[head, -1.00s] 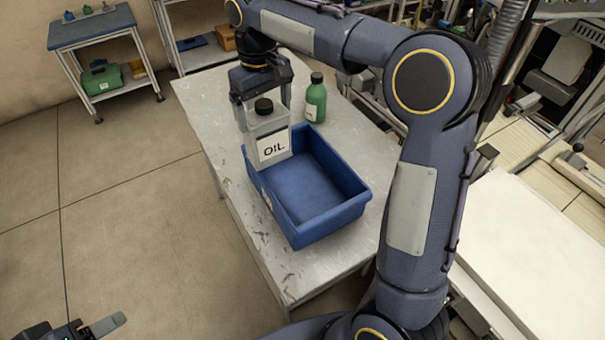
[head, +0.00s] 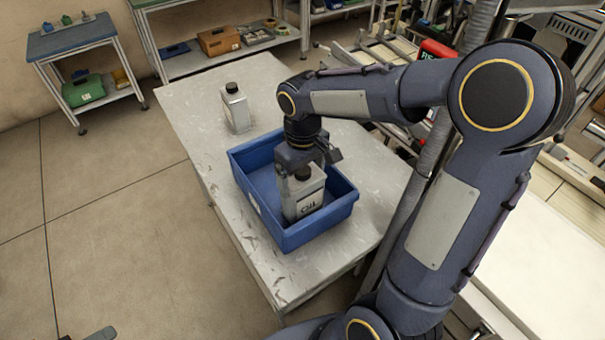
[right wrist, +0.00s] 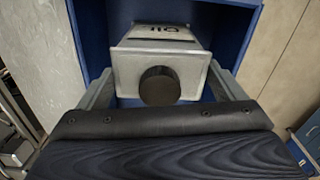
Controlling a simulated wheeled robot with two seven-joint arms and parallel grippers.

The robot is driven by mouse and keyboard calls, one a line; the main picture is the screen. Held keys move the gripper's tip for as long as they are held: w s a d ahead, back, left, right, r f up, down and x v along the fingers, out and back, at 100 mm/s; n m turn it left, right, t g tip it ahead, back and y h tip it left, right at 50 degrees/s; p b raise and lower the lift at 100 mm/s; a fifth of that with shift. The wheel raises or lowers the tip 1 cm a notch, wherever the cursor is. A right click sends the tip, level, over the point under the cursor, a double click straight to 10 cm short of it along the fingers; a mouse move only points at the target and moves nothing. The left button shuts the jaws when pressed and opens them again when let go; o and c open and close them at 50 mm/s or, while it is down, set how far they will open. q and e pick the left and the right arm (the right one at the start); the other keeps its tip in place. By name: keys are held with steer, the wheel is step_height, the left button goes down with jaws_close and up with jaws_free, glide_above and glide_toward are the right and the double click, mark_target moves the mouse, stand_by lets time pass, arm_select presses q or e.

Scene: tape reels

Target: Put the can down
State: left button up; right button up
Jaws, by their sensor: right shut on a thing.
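The grey can labelled OIL (head: 303,205), with a dark cap, is inside the blue bin (head: 335,213), near its front-right part in the head view. My right gripper (head: 303,172) is above it, shut on the can's upper sides. In the right wrist view the can (right wrist: 160,58) is between the two fingers, its dark cap facing the camera, with blue bin walls around it. The can looks about upright; I cannot tell whether its base touches the bin floor. A bit of my left gripper (head: 98,334) shows at the bottom edge.
The bin stands on a worn grey table (head: 195,110). Another grey can (head: 235,108) stands on the table behind the bin. The near-left part of the bin is empty. A shelf (head: 220,50) and a small cart (head: 85,45) stand at the back.

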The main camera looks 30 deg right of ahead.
steer(key=shift+f, duration=0.2)
steer(key=shift+f, duration=0.2)
steer(key=o, duration=1.4)
